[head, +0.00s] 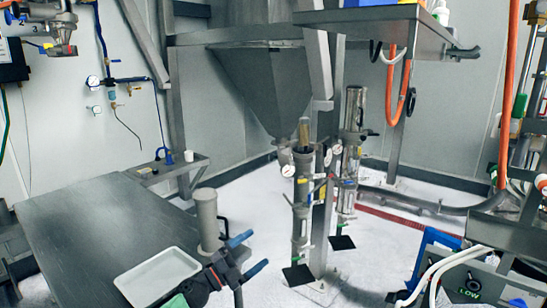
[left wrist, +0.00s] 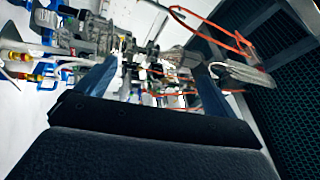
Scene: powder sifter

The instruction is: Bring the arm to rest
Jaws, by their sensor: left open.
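My left gripper (head: 248,254) is low in the head view, just right of the grey metal table's right edge. Its two blue fingers are spread apart and point to the right, with nothing between them. In the left wrist view the same gripper (left wrist: 153,84) shows two separated fingers, with only distant equipment visible beyond the gap. My right gripper is in neither view.
The grey table (head: 95,225) carries a white tray (head: 158,276) close to my left arm. A grey cylinder (head: 207,220) stands just behind the gripper. A hopper (head: 270,85) and upright pipework (head: 301,190) stand farther back. Light floor lies right of the gripper.

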